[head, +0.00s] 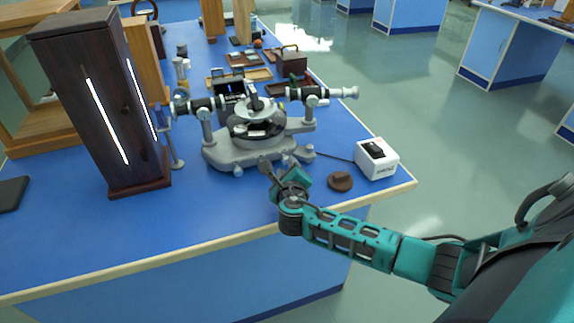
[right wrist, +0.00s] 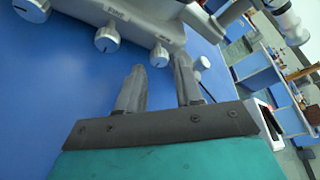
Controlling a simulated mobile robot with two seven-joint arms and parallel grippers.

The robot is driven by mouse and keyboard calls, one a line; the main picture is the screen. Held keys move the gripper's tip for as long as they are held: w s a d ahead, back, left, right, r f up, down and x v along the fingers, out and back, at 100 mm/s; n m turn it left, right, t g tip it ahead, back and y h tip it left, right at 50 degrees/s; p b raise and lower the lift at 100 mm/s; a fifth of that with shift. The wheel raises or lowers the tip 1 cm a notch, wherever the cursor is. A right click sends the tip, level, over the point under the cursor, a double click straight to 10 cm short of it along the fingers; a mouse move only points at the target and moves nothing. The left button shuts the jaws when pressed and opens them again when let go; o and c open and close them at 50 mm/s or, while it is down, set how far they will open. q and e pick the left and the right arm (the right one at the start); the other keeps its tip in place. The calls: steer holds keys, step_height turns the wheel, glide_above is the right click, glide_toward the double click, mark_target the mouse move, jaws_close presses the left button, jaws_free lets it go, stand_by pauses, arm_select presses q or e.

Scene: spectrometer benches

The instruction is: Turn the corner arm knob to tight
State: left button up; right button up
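The grey spectrometer (head: 255,140) stands on the blue bench, with a row of small knobs along its near base edge. A further pale knob (right wrist: 203,63) sits right of the fingers. My right gripper (right wrist: 160,66) is open and empty at the near side of the base. My left gripper is out of view.
A white box (head: 377,160) and a brown round piece (head: 340,181) lie right of the spectrometer. A tall dark wooden lamp housing (head: 100,110) stands at the left. Wooden trays (head: 250,75) and a brown box (head: 290,62) lie behind. The bench front is clear.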

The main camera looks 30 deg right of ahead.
mark_target(287, 162)
steer(key=shift+b+x, duration=0.35)
steer(key=shift+x, duration=1.45)
steer(key=shift+c, duration=0.4)
jaws_close()
